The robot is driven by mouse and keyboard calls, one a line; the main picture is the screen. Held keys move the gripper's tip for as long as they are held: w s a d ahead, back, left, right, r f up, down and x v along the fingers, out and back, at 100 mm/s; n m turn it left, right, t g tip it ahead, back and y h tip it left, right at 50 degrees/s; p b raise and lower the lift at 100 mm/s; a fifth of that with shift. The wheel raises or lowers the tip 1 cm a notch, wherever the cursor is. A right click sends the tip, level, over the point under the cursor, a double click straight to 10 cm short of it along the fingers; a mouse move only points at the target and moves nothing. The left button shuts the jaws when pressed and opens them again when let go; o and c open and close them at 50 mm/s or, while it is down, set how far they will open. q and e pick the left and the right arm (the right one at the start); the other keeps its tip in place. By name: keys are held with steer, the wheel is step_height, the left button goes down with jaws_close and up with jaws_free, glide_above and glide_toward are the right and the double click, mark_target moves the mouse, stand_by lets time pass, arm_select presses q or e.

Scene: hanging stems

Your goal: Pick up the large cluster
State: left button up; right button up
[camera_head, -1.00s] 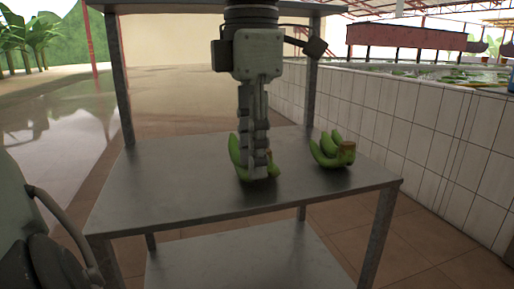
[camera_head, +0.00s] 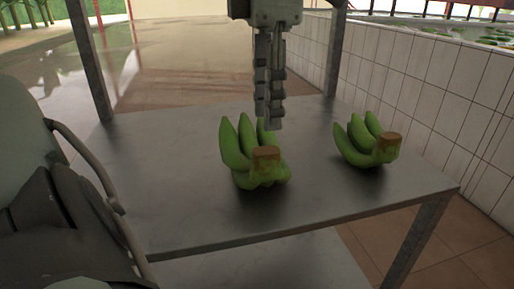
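Two green banana clusters lie on a grey metal table. The left cluster (camera_head: 253,166) looks the larger, with several bananas pointing up and back and a brown cut stem facing me. The smaller-looking cluster (camera_head: 364,144) lies to its right, apart from it. My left gripper (camera_head: 270,120) hangs fingers down at top centre. Its fingertips appear at the far upper right side of the left cluster, overlapping it slightly in the picture; contact is unclear. The fingers line up closely from this angle, so their opening is hidden. Nothing shows held between them. My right gripper is out of view.
The metal table (camera_head: 190,205) has bare room left of the clusters and in front. Its uprights rise at the back left (camera_head: 90,60) and back right. A white tiled wall (camera_head: 420,90) stands behind to the right. A lower shelf (camera_head: 270,265) shows beneath.

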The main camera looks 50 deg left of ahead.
mark_target(267, 150)
arm_select(q)
steer(key=f, duration=0.5)
steer(key=shift+s+d+f, duration=0.1)
steer(key=shift+s+f, duration=0.15)
steer(key=shift+f, duration=0.65)
jaws_close()
steer(key=shift+w, duration=0.15)
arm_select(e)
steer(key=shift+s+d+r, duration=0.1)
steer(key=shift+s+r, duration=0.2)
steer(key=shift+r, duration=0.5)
